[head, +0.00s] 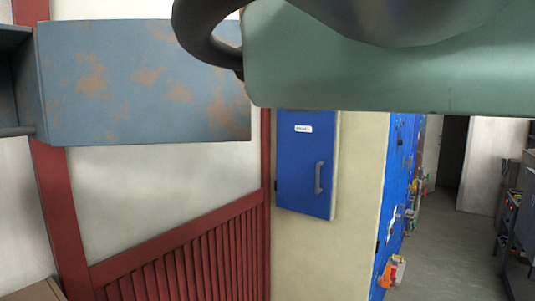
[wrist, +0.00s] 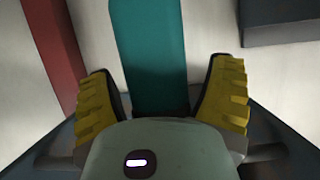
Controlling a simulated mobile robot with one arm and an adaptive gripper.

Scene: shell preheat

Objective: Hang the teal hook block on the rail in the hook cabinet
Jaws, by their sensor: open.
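In the wrist view the teal hook block (wrist: 150,55) runs up from between the yellow finger pads of my gripper (wrist: 162,72). The jaws are open, with the block between them; a gap shows beside the right pad. The block's lower end is hidden by the gripper body, and I cannot see a hook. In the head view a weathered blue-grey cabinet (head: 140,85) with rusty patches is at upper left. Its dark opening (head: 12,85) is at the left edge, with a short dark bar (head: 17,131) below. I cannot tell whether this is the rail.
My own arm covers the upper right of the head view. A blue wall cabinet (head: 305,165) with a handle is shut at centre. Red posts and a slatted red panel (head: 190,258) stand below the weathered cabinet. A dark box edge (wrist: 285,22) is at the wrist view's upper right.

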